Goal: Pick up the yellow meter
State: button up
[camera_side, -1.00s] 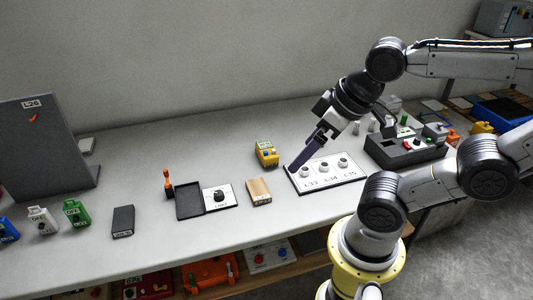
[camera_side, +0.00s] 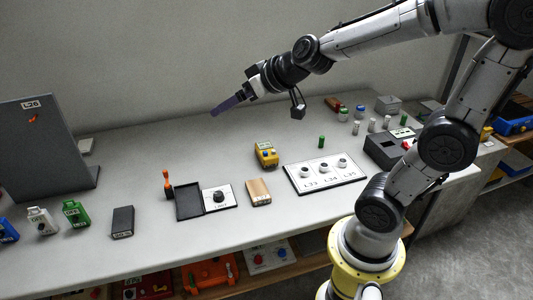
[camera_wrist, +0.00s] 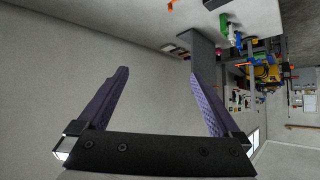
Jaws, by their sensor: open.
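The yellow meter (camera_side: 266,154) stands on the grey table near its middle in the side view, with a blue part and a dark part on its face. My gripper (camera_side: 213,114) is up in the air above the back of the table, to the upper left of the meter and well apart from it. In the wrist view my gripper (camera_wrist: 160,90) has its two purple fingers wide apart with nothing between them. The meter does not show clearly in the wrist view.
A white panel with knobs (camera_side: 326,174) lies right of the meter. A wooden block (camera_side: 258,192), a black tray (camera_side: 189,202) and a small knob panel (camera_side: 219,197) lie in front. A grey upright board (camera_side: 45,145) stands at left. The table behind the meter is clear.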

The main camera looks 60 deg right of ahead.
jog(key=w+d+f+m+g+h, duration=0.1)
jog(key=w+d+f+m+h, duration=0.15)
jog(key=d+f, duration=0.5)
jog(key=m+g+h, duration=0.1)
jog(key=m+g, duration=0.4)
send_over(266, 149)
jog(key=s+a, duration=0.5)
jog(key=s, duration=0.1)
notch_tip(266, 149, down, 13)
jog(key=x, duration=1.3)
jog(key=shift+w, duration=0.2)
jog(key=shift+r, duration=0.1)
grip_shut()
